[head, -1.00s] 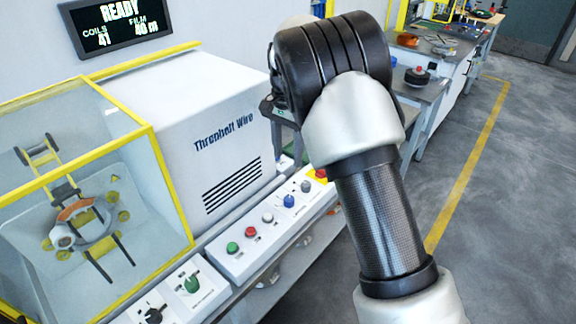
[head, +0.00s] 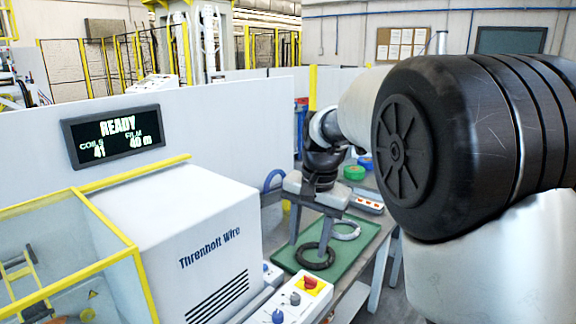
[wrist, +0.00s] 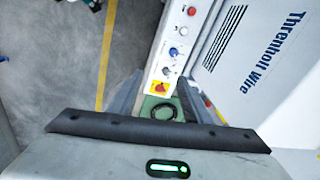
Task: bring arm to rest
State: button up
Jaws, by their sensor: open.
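My gripper (head: 309,250) hangs fingers down in the head view, over or in front of the green mat (head: 372,226). Its two grey fingers are spread apart with nothing between them. My arm reaches in from the right and fills much of that side. A dark coil (head: 316,262) and a light grey coil (head: 345,229) lie flat on the mat. In the wrist view my gripper (wrist: 155,100) also shows open, with a dark coil (wrist: 160,112) on green beyond the fingers. I cannot tell the exact height of the fingers above the mat.
The wrapping machine (head: 185,225) with its yellow-framed guard (head: 130,250) stands at left. A control panel with a red switch (head: 310,282) runs along its front. The screen (head: 112,136) reads READY. Green tape (head: 354,172) lies behind. Open floor (wrist: 60,60) shows in the wrist view.

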jog(key=s+d+r+n+t+p, duration=0.1)
jog(key=s+d+r+n, duration=0.2)
jog(key=s, duration=0.4)
jog(key=s+d+r+t+p, duration=0.1)
jog(key=s+d+r+t, duration=0.1)
jog(key=s+d+r, duration=0.45)
jog(key=s+f+n+t+h, duration=0.1)
jog(key=s+f+n, duration=0.1)
jog(key=s, duration=0.9)
jog(key=shift+f+p, duration=0.4)
